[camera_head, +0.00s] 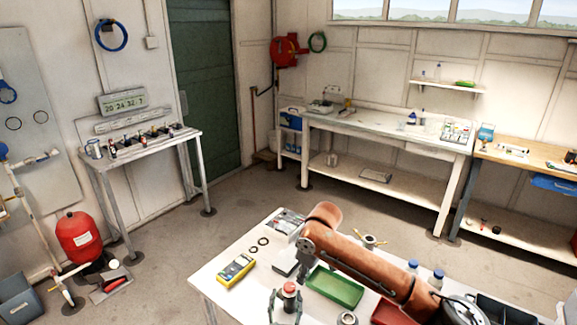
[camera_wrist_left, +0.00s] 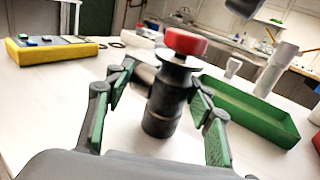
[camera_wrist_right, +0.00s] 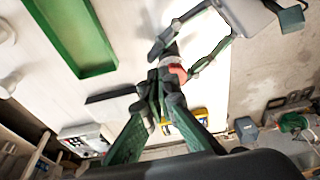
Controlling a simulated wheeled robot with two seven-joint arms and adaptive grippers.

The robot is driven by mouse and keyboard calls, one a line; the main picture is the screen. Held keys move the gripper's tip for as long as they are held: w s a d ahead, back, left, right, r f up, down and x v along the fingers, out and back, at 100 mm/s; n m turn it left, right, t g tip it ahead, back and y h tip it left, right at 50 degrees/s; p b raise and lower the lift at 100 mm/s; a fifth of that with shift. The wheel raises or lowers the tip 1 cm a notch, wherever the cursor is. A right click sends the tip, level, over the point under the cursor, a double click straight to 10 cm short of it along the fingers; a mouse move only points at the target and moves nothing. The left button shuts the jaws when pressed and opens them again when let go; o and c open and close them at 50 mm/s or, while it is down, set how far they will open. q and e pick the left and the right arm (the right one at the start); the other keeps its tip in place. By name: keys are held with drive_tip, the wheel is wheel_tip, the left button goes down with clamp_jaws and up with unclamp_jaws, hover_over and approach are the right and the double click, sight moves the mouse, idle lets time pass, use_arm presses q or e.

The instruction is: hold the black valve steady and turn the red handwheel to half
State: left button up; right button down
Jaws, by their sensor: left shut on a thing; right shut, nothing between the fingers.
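The black valve (camera_wrist_left: 163,105) stands upright on the white table, with the red handwheel (camera_wrist_left: 186,41) on top above a pale disc. My left gripper (camera_wrist_left: 157,98) has its fingers on either side of the valve body and is shut on it. In the head view the red handwheel (camera_head: 290,288) shows between the left fingers, near the table's front. In the right wrist view my right gripper (camera_wrist_right: 158,82) is shut and empty, its tips close beside the red handwheel (camera_wrist_right: 178,73). I cannot tell whether they touch it.
A yellow meter (camera_head: 237,268) lies left of the valve. A green tray (camera_head: 336,287) lies to its right, with a red tray (camera_head: 390,313) beyond. Two black rings (camera_head: 258,246) lie behind the meter. The table's left front is bare.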

sight(290, 287)
drive_tip(key=shift+s+d+x, duration=0.1)
drive_tip(key=shift+d+x, duration=0.05)
drive_tip(key=shift+x, duration=0.7)
drive_tip(key=shift+s+d+x, duration=0.15)
drive_tip(key=shift+x, duration=0.7)
drive_tip(key=shift+a+f, duration=0.1)
drive_tip(key=shift+a, duration=0.15)
drive_tip(key=shift+s+a, duration=0.15)
drive_tip(key=shift+s, duration=0.15)
drive_tip(key=shift+s+a, duration=0.2)
drive_tip(key=shift+s, duration=0.15)
drive_tip(key=shift+s+a, duration=0.4)
drive_tip(key=shift+a, duration=0.2)
